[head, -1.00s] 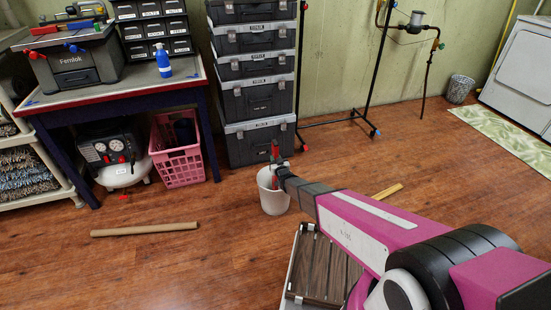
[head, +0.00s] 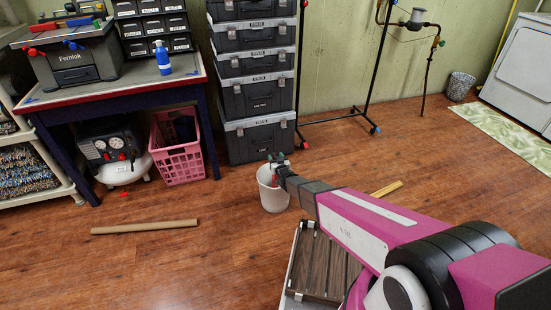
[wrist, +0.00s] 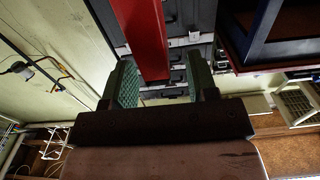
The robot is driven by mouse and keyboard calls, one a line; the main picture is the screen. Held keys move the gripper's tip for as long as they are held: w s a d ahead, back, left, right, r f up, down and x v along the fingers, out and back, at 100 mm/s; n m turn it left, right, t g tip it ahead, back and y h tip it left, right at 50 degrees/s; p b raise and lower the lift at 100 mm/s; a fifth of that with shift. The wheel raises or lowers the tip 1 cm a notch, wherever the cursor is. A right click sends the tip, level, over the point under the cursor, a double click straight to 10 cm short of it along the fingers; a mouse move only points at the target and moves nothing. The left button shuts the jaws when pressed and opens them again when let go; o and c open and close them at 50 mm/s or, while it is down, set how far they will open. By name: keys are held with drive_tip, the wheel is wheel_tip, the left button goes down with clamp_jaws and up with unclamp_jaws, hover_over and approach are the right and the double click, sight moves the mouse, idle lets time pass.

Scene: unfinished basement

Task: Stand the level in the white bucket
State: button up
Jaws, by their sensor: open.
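The white bucket (head: 273,200) stands upright on the wood floor, in front of the stacked black cases. The red level shows in the wrist view (wrist: 147,38) as a bar reaching down from the top edge between my fingers, with a gap beside it. In the head view a bit of red shows at the bucket's mouth, just below my gripper (head: 277,163); the level's lower part is hidden by the bucket wall. My gripper is over the bucket's rim; in the wrist view its green-padded fingers (wrist: 161,88) are spread open.
Stacked black cases (head: 262,138) stand behind the bucket. A pink crate (head: 178,163) and an air compressor (head: 118,160) sit under the workbench (head: 120,103). A cardboard tube (head: 145,227) lies on the floor at left. A slatted wooden piece (head: 318,270) is near my arm.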

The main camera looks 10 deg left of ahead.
drive_tip(key=v, duration=1)
drive_tip(key=shift+s, duration=0.1)
idle(0.5)
